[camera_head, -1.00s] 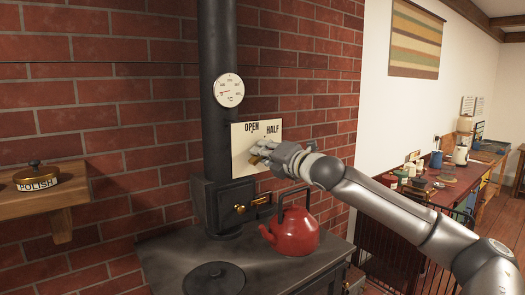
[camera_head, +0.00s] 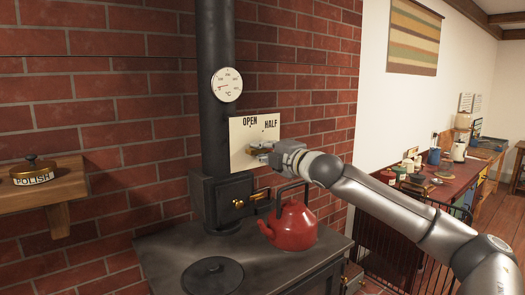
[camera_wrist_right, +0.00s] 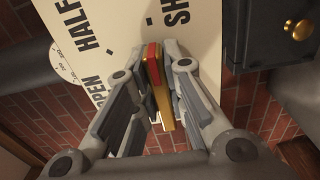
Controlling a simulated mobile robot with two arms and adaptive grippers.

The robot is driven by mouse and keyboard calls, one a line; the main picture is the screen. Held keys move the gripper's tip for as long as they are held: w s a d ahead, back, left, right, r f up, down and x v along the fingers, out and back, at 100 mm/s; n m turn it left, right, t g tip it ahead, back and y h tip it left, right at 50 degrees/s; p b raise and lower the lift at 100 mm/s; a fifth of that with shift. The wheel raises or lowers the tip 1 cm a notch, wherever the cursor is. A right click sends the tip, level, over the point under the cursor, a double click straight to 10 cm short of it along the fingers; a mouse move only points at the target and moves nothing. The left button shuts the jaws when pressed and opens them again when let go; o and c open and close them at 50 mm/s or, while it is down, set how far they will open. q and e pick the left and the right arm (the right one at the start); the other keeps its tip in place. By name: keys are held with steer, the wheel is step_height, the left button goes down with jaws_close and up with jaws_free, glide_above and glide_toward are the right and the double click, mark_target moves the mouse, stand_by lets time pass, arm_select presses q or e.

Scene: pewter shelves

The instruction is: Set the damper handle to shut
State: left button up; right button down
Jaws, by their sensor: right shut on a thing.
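The cream damper plate (camera_head: 240,140) is beside the black stove pipe, with OPEN and HALF readable in the head view. In the right wrist view the plate (camera_wrist_right: 120,20) also shows the letters SH, the rest of that word cut off. The brass damper handle (camera_wrist_right: 163,105) has a red end (camera_wrist_right: 153,65), which points up in the wrist view, roughly toward the mark by SH. My right gripper (camera_head: 260,152) is at the plate's lower right; in the wrist view its fingers (camera_wrist_right: 160,85) are closed around the handle. The handle's pivot is hidden. My left gripper is not in view.
A red kettle (camera_head: 293,224) stands on the black stove top (camera_head: 170,250) below my right arm. A brass knob (camera_head: 239,203) is on the pipe's box. A round gauge (camera_head: 227,84) is on the pipe. A shelf with a POLISH tin (camera_head: 34,172) is at left.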

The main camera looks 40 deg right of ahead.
stand_by(0.3)
steer(key=c, duration=1.5)
jaws_free()
steer(key=shift+d, duration=0.1)
